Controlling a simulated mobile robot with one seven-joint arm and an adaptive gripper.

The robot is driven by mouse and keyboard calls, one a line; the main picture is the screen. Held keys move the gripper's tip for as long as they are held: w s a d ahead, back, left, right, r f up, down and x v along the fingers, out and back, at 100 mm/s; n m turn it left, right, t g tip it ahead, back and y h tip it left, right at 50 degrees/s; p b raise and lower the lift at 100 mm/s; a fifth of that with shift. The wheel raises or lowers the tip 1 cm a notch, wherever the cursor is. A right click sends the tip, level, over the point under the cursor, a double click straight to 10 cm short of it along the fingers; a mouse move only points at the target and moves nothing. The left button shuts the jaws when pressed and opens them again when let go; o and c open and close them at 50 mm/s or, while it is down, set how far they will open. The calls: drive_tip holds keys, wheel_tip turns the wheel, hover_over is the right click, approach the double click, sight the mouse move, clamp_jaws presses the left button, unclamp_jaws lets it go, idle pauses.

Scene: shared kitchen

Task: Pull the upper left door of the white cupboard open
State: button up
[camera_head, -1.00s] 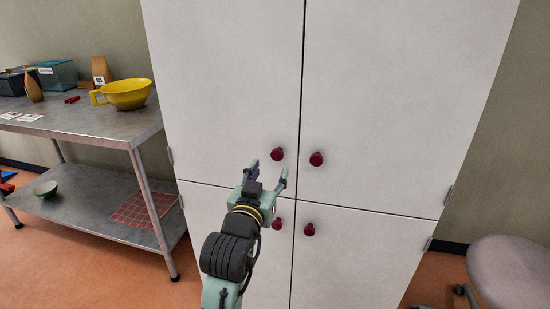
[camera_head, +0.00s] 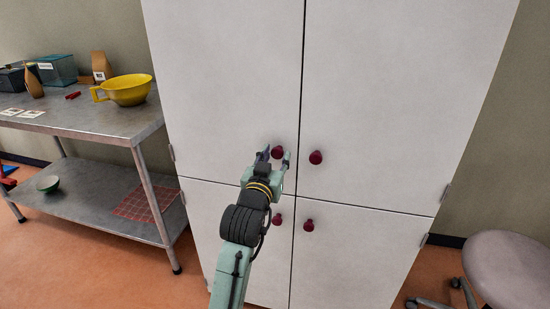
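The white cupboard (camera_head: 380,120) fills the middle of the view, with two upper and two lower doors, all shut. The upper left door (camera_head: 230,80) carries a dark red round knob (camera_head: 278,152) at its lower right corner. My gripper (camera_head: 275,156) is at this knob, with one finger on each side of it in the picture. The fingers are apart. I cannot tell whether they touch the knob or how far in front of it they are. Part of the knob's lower side is close behind the gripper.
The upper right door's knob (camera_head: 316,157) is close to the right of my gripper. Lower knobs (camera_head: 308,225) sit beneath. A steel table (camera_head: 90,122) with a yellow bowl (camera_head: 127,90) stands left of the cupboard. A grey stool (camera_head: 510,268) stands at the lower right.

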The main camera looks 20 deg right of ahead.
clamp_jaws()
idle(0.5)
